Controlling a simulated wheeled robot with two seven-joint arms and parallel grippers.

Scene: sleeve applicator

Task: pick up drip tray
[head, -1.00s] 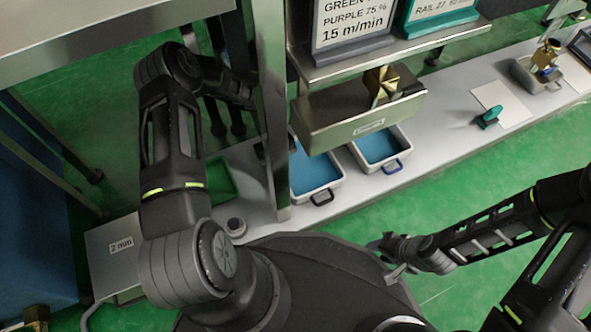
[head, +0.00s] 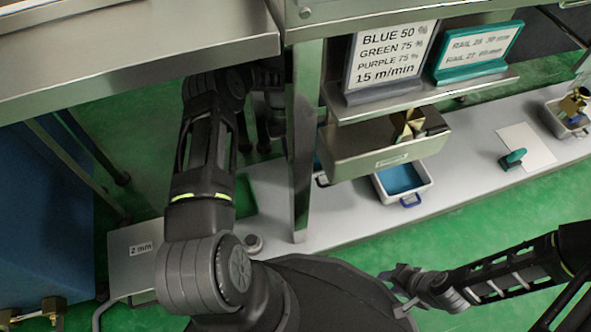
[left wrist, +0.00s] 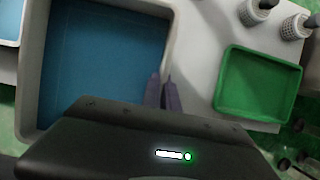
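A white-walled drip tray with a blue inside (left wrist: 105,60) fills the left of the left wrist view. In the head view only a sliver of it and its dark handle (head: 322,181) show beside the metal post. My left gripper (left wrist: 163,92) has its two fingers close together at the tray's right wall and looks shut on it. In the head view the left gripper is hidden behind the post and bench. A second white tray with blue inside (head: 402,180) and a blue handle sits under the metal box. My right gripper (head: 397,285) is low at right, away from the trays; its opening is unclear.
A metal box (head: 388,157) hangs under a shelf with sign boards (head: 393,52). A metal post (head: 304,150) stands beside my left arm. A green tray (left wrist: 258,85) lies right of the drip tray in the wrist view. The long grey board (head: 455,180) has free room at right.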

